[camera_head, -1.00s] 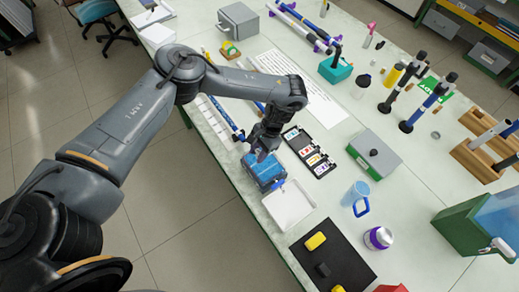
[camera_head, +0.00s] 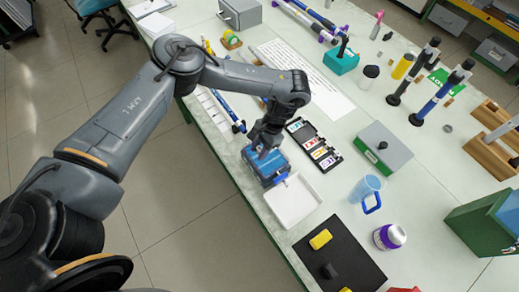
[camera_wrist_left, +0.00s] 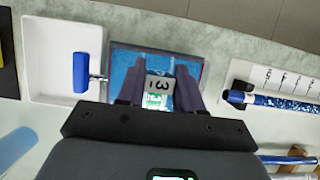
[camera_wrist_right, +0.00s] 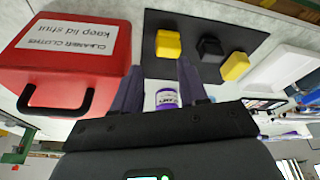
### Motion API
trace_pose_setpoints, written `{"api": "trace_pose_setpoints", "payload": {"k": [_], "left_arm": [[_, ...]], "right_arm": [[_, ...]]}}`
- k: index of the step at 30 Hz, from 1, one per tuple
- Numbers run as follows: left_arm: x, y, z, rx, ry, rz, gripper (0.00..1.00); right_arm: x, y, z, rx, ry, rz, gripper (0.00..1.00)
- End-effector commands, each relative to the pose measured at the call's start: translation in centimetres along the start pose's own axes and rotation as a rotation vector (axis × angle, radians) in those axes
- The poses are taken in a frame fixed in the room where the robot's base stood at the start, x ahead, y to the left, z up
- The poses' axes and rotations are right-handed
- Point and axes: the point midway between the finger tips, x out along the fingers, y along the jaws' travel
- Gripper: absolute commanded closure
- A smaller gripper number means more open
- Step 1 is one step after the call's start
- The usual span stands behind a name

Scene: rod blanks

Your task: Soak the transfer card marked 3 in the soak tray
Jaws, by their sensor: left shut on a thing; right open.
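My left gripper (camera_head: 262,152) is over the blue soak tray (camera_head: 251,163) near the table's front edge. In the left wrist view its fingers (camera_wrist_left: 160,78) are shut on a small card marked 3 (camera_wrist_left: 159,86). The card has a grey-white top with a dark 3 and a green and white part below. It is in front of the blue inside of the soak tray (camera_wrist_left: 200,62); I cannot tell whether it touches the liquid. In the head view the card is hidden by the gripper. My right gripper (camera_wrist_right: 160,72) is open and empty in the right wrist view.
A red case (camera_wrist_right: 70,60) and a black mat (camera_wrist_right: 215,72) with blocks are near my right gripper.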

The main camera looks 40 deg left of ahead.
Motion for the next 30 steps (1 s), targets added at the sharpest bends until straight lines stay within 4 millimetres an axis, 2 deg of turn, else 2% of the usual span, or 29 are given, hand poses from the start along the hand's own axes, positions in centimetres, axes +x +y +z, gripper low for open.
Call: {"api": "trace_pose_setpoints", "payload": {"k": [1, 3, 15, 30], "left_arm": [[0.7, 0.0, -0.3, 0.0, 0.0, 0.0, 0.84], [1.2, 0.0, -0.5, 0.0, 0.0, 0.0, 0.84], [4.0, 0.0, -1.7, -0.001, -0.001, 0.001, 0.84], [5.3, -0.1, -2.2, 0.0, 0.001, -0.002, 0.84]], "right_arm": [[0.9, 0.0, 0.3, 0.0, 0.0, 0.0, 0.57], [1.5, 0.0, 0.5, -0.001, 0.0, 0.0, 0.57], [2.4, 0.2, 0.8, -0.009, -0.002, 0.008, 0.57], [2.8, 0.1, 0.9, -0.005, -0.001, 0.005, 0.57]]}}
